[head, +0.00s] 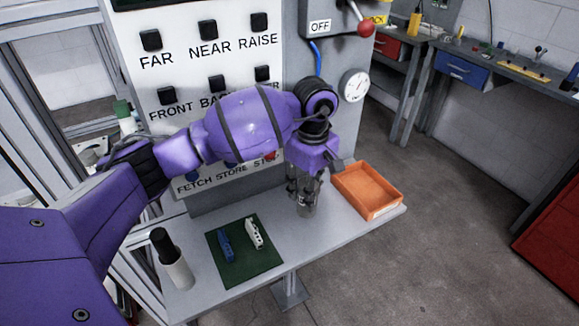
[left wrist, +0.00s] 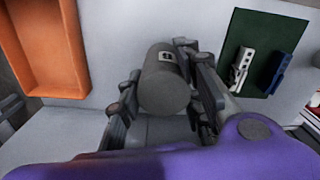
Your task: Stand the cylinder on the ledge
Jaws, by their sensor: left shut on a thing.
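A dark grey cylinder (left wrist: 165,82) is between the fingers of my left gripper in the left wrist view. My left gripper (head: 304,192) is shut on it, with the fingers pointing down over the ledge. In the head view only the cylinder's lower end (head: 306,210) shows below the fingers. It looks roughly upright there; I cannot tell whether its base touches the ledge. The ledge (head: 330,240) is a light grey shelf in front of the control panel. My right gripper is in neither view.
An orange tray (head: 367,190) stands on the ledge just right of my left gripper. A green mat (head: 242,268) with a blue and a white piece lies to the left. A black-capped white bottle (head: 178,270) stands at the left end. The button panel (head: 200,75) rises behind.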

